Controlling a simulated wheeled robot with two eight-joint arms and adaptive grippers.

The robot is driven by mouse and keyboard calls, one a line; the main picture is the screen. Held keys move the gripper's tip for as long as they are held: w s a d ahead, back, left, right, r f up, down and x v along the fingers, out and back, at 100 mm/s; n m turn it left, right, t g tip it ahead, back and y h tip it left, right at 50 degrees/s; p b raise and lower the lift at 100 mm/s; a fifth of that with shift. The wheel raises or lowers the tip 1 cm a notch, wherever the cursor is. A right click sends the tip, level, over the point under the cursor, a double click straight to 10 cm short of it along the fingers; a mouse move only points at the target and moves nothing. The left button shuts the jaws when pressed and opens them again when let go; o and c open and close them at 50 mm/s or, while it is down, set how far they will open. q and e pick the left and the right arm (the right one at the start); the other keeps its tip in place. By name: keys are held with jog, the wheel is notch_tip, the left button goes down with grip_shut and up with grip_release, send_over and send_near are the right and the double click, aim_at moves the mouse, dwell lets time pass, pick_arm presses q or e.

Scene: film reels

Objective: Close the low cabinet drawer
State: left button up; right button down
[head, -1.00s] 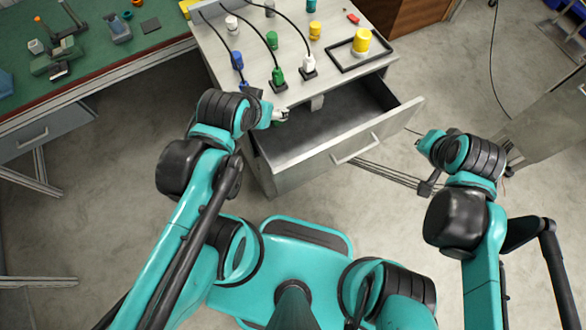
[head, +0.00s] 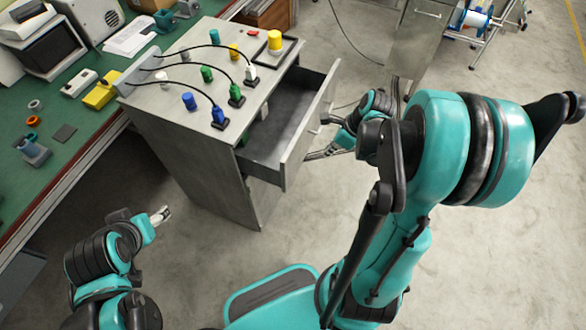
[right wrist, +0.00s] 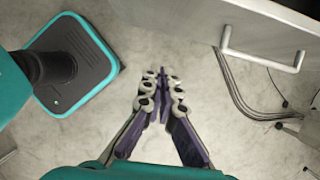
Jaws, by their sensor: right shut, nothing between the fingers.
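The drawer front faces right. Its bar handle shows in the right wrist view (right wrist: 262,58). My right gripper (head: 328,119) is just outside the drawer front in the head view, partly hidden by my arm. In the right wrist view its fingers (right wrist: 160,84) are together and empty, left of the handle and apart from it. My left gripper (head: 163,214) is in front of the cabinet's left side, clear of it; its small fingers do not show their state.
Plugs, cables and coloured cylinders stand on the cabinet top, with a yellow cylinder (head: 275,40) in a black tray. A green workbench (head: 60,110) runs along the left. A grey metal panel (head: 418,42) stands behind right. Floor at front is clear.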

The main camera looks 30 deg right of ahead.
jog(key=w+a+f+b, duration=0.4)
jog(key=w+f+b, duration=0.1)
jog(key=f, duration=0.4)
jog(key=shift+w+a+f+b, duration=0.2)
jog(key=shift+w+a+b, duration=0.1)
jog(key=shift+w+a, duration=0.15)
jog(key=w+a, duration=1)
jog(key=w, duration=0.2)
jog(key=shift+w+a, duration=0.35)
jog(key=shift+w, duration=0.05)
jog(key=shift+r, duration=0.1)
